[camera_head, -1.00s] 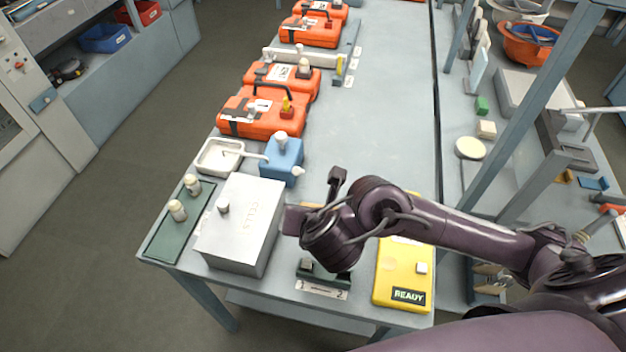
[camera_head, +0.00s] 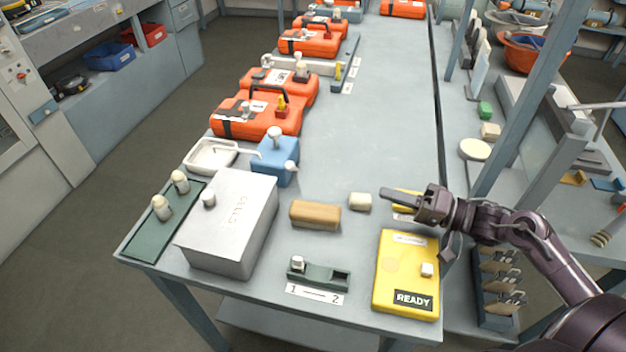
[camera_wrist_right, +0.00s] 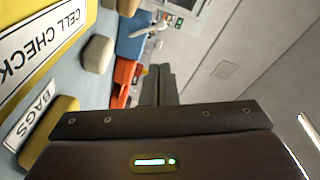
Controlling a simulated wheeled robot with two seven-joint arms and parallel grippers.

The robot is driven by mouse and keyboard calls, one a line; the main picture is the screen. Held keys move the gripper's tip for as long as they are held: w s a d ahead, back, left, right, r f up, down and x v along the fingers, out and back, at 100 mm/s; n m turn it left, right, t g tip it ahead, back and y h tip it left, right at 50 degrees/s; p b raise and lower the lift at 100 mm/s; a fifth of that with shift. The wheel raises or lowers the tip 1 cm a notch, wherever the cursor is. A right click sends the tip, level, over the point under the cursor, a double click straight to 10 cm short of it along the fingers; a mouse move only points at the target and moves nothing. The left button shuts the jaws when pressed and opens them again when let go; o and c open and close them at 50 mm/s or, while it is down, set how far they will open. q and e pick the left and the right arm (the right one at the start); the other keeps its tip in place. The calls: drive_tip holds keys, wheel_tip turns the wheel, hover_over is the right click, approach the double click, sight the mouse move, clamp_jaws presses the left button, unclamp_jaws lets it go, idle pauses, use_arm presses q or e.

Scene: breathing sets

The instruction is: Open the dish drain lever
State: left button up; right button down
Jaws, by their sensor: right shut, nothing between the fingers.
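A white dish (camera_head: 209,156) sits on the far-left part of the table, beside a blue box (camera_head: 276,163). A thin pale lever (camera_head: 249,153) reaches from the dish's right side to the blue box; how it is joined is too small to tell. The blue box has a white knob on top and a pale knob at its right. It also shows in the right wrist view (camera_wrist_right: 131,40). My right gripper (camera_head: 388,194) is shut and empty, pointing left above the table's right part, well apart from the dish. Its fingers show in the wrist view (camera_wrist_right: 160,85). My left gripper is out of view.
A grey CELLS box (camera_head: 230,225) stands in front of the dish and blue box. Orange cases (camera_head: 255,118) stand behind. A tan block (camera_head: 315,215), a cream block (camera_head: 360,202) and a yellow READY panel (camera_head: 405,270) lie nearer.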

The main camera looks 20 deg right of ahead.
sight(293, 168)
drive_tip(key=shift+d+f+m+b, duration=0.3)
drive_tip(key=shift+d+f+m, duration=0.1)
drive_tip(key=shift+d, duration=0.35)
drive_tip(key=shift+w+a+r, duration=0.1)
drive_tip(key=shift+a+r, duration=0.05)
drive_tip(key=shift+a, duration=0.05)
use_arm(q)
drive_tip(key=shift+p, duration=0.85)
use_arm(e)
drive_tip(key=x, duration=1.9)
drive_tip(key=shift+a+r, duration=0.2)
drive_tip(key=shift+r, duration=0.2)
drive_tip(key=shift+w, duration=0.1)
